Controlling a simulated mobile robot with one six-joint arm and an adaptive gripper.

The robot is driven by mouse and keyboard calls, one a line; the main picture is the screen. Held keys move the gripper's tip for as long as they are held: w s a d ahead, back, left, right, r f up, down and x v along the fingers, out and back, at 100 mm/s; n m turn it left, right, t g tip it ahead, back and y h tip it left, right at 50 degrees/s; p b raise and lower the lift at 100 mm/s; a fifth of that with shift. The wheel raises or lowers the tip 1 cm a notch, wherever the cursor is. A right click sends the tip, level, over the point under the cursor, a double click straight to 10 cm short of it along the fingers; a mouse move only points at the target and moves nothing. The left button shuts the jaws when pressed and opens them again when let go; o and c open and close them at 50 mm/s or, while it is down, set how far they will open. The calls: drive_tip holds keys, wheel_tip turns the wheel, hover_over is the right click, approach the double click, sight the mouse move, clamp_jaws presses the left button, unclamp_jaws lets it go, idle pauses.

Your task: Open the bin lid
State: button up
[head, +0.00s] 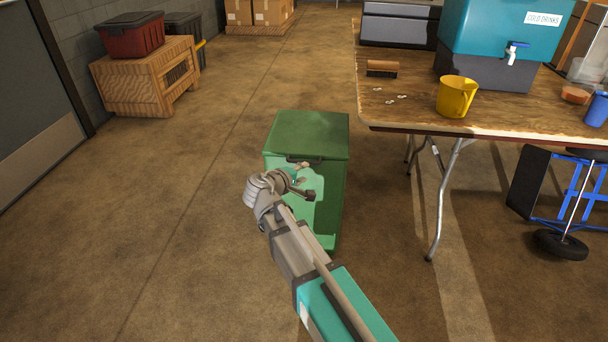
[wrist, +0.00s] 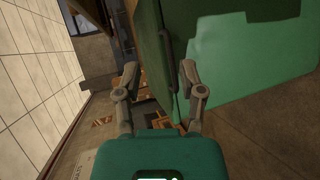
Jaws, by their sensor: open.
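The green bin (head: 335,195) stands on the floor in the middle of the head view, left of the table. Its flat lid (head: 307,133) is shut. A dark handle (head: 303,161) sits at the lid's front edge. My gripper (head: 308,180) is in front of the bin, just below the handle in the picture, and partly hides the bin's front. In the wrist view, my gripper (wrist: 159,70) is open and empty. The handle (wrist: 167,45) shows between and beyond the fingertips, close to the right finger. I see no clear contact with it.
A wooden table (head: 410,113) stands to the right, with a yellow mug (head: 456,97), a brush (head: 382,69) and a teal drinks cooler (head: 490,30). A wooden crate (head: 140,85) with a red tub (head: 132,38) is at the back left. The floor left of the bin is clear.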

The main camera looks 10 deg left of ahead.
drive_tip(key=a+f+n+t+b, duration=0.2)
drive_tip(key=a+b, duration=0.2)
drive_tip(key=a, duration=0.2)
drive_tip(key=shift+f+y, duration=0.3)
drive_tip(key=shift+f, duration=0.1)
drive_tip(key=b+x, duration=0.2)
drive_tip(key=x, duration=1.1)
drive_tip(key=shift+w+d+b, duration=0.1)
drive_tip(key=shift+w+b, duration=0.2)
drive_tip(key=shift+w, duration=0.05)
clamp_jaws()
